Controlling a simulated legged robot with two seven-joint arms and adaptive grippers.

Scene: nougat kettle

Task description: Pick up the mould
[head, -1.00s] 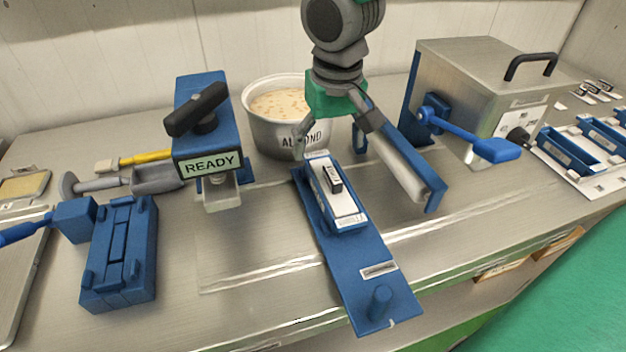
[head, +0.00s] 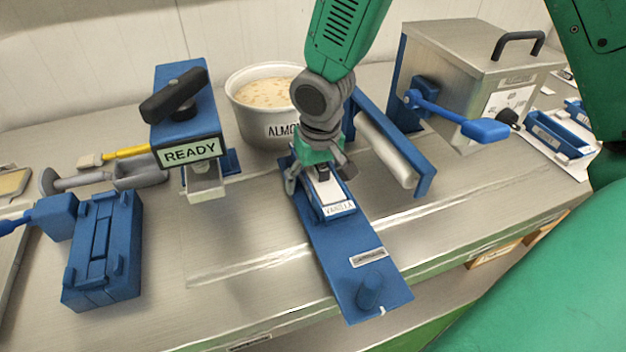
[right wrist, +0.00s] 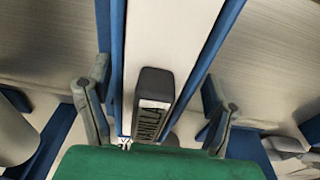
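The mould (head: 338,209) is a narrow blue box with a white top marked VANILLA and a small black grip. It lies on a long blue board (head: 350,262) on the steel bench. My right gripper (head: 320,174) points down over the mould's far part, its fingers spread to either side. In the right wrist view the mould (right wrist: 170,38) runs between the two open fingers of my right gripper (right wrist: 156,82), with a gap on both sides. The black grip (right wrist: 152,95) stands between the fingers. My left gripper is not in view.
A pot (head: 262,125) marked ALMOND stands behind. A READY press (head: 190,115) and a blue block (head: 103,250) are at left. A roller in a blue frame (head: 385,150) is close at right, beside a steel box (head: 480,75). Bare bench lies left of the board.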

